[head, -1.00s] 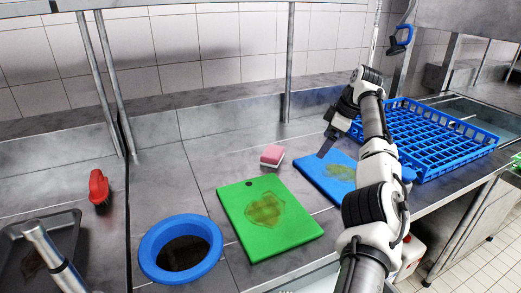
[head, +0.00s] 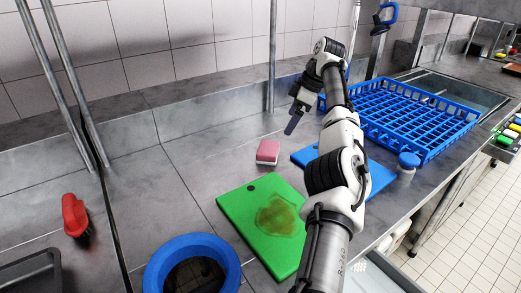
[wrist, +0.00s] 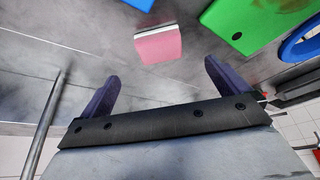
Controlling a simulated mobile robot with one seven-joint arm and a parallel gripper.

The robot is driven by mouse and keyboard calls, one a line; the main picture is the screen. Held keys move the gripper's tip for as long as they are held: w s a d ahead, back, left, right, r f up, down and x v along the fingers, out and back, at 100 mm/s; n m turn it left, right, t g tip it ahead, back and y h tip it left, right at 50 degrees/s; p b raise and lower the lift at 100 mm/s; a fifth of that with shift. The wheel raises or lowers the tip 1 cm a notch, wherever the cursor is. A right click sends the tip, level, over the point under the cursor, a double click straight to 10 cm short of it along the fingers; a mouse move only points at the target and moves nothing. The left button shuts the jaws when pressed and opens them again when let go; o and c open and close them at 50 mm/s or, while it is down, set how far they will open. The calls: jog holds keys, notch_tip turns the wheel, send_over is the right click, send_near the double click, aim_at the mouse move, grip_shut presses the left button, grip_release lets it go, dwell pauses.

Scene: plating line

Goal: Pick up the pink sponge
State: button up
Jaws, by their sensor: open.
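The pink sponge (head: 268,148) has a white lower layer and lies on the steel counter, just behind the green cutting board. It also shows in the wrist view (wrist: 159,46), beyond and between my fingers. My gripper (head: 292,124) is above the counter, to the right of and behind the sponge in the head view. In the wrist view my gripper (wrist: 160,88) has its two dark fingers spread wide, with nothing between them. It is apart from the sponge.
A stained green board (head: 236,203) and a blue board (head: 378,176), partly behind my arm, lie near the sponge. A blue dish rack (head: 427,148) stands right. Counter left of the sponge is clear.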

send_near(273, 148)
jog(key=x, duration=0.4)
jog(key=shift+s+d+f+p, duration=0.15)
jog(key=shift+f+p, duration=0.15)
jog(key=shift+f, duration=0.1)
jog(key=shift+w+p+x, duration=0.15)
jog(key=shift+p+x, duration=0.45)
jog(key=shift+x, duration=0.8)
jog(key=shift+w+p+x, duration=0.1)
jog(key=shift+p+x, duration=0.45)
jog(key=shift+x, duration=0.8)
jog(key=shift+c, duration=0.3)
jog(key=shift+r, duration=0.1)
jog(key=c, duration=0.8)
jog(key=shift+r, duration=0.15)
jog(key=shift+r+b, duration=0.3)
jog(key=shift+r, duration=0.35)
notch_tip(273, 148, up, 18)
jog(key=p, duration=0.3)
jog(key=shift+r, duration=0.2)
